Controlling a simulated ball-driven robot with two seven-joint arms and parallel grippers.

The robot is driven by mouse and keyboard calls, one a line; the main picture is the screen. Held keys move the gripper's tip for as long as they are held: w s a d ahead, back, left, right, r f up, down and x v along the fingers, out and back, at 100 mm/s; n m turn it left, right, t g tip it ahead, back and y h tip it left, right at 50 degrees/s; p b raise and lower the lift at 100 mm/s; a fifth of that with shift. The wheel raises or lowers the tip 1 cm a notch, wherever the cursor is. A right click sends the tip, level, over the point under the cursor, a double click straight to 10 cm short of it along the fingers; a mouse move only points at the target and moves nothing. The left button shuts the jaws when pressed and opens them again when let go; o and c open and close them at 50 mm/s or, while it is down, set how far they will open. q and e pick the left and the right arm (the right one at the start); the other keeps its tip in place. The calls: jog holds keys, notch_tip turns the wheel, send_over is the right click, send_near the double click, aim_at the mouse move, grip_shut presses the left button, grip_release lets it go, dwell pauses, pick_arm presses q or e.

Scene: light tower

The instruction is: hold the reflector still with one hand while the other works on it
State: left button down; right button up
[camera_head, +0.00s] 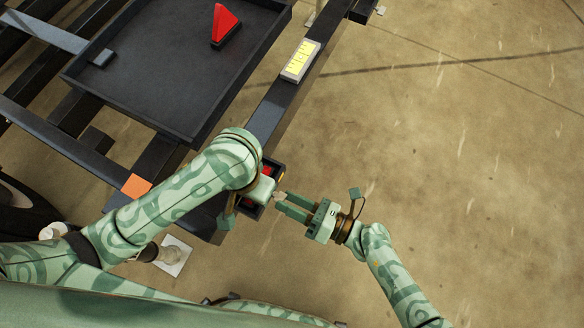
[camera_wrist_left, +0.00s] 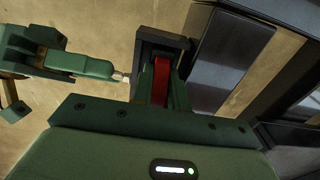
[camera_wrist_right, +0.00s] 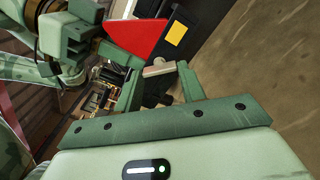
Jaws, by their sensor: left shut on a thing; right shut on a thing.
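The red reflector (camera_wrist_right: 136,36) shows in the right wrist view as a triangular plate at a dark beam. In the head view only bits of its red (camera_head: 267,170) show past my left arm. My left gripper (camera_wrist_left: 160,90) is shut on the reflector, which stands edge-on between its fingers in the left wrist view. My right gripper (camera_head: 282,201) points at it from the right. It is shut on a small pale metal piece (camera_wrist_right: 157,68), just below the reflector in the right wrist view. Whether that piece touches the reflector I cannot tell.
A dark tray (camera_head: 165,85) on the trailer frame holds another red triangular piece (camera_head: 224,27). A yellow-faced box (camera_head: 300,61) sits on the dark beam. An orange square (camera_head: 136,186) is on the frame at left. The floor right of the beam is open.

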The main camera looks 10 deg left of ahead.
jog(key=m, duration=0.5)
jog(key=shift+w+d+f, duration=0.1)
jog(key=shift+d, duration=0.1)
dwell(0.4)
jog(key=o, duration=0.9)
pick_arm(q)
jog(key=shift+d, duration=0.1)
pick_arm(e)
jog(key=shift+o, duration=0.4)
pick_arm(q)
jog(key=c, duration=1.3)
grip_release()
pick_arm(e)
jog(key=v, duration=1.2)
